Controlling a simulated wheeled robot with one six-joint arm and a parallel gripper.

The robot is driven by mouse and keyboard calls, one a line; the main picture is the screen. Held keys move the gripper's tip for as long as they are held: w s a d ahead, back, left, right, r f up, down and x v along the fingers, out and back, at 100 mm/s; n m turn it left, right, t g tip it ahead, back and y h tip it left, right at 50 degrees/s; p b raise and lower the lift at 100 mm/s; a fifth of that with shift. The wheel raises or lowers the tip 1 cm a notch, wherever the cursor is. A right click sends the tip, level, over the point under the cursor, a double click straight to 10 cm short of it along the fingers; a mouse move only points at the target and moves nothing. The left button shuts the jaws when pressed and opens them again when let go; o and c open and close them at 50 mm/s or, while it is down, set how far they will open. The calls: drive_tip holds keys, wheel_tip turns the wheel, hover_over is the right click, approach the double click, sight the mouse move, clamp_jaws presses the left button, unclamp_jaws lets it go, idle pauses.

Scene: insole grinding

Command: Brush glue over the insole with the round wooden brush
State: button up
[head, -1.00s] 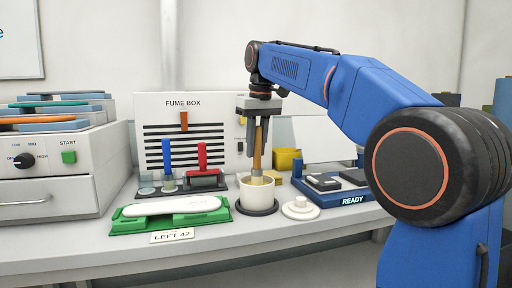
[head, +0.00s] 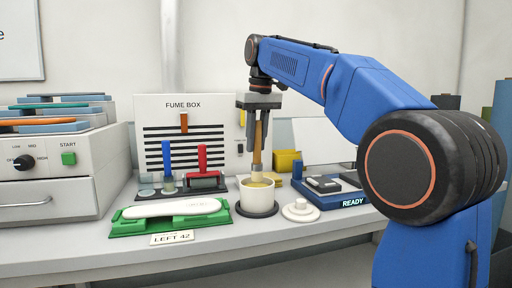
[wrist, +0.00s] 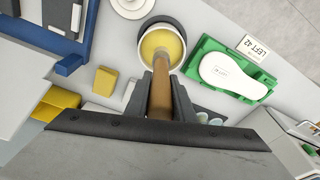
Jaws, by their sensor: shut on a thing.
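My gripper (head: 257,140) is shut on the round wooden brush (head: 259,128) and holds it upright. The brush's metal collar and pale bristle end (head: 257,172) are above the cream glue pot (head: 257,200), with the tip at about the rim; whether it touches the glue cannot be told. In the wrist view the brush handle (wrist: 161,100) lies between the fingers, and yellow glue shows in the pot (wrist: 162,48). The white insole (head: 172,208) lies on a green holder (head: 128,229) left of the pot, and shows in the wrist view (wrist: 232,78).
A white lid (head: 300,210) lies right of the pot. A blue READY station (head: 345,201) and a yellow box (head: 287,160) stand to the right and behind. A rack with blue and red-handled tools (head: 186,187) stands behind the insole. A machine (head: 60,165) is at left.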

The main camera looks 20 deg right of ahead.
drive_tip(key=shift+r, duration=2.3)
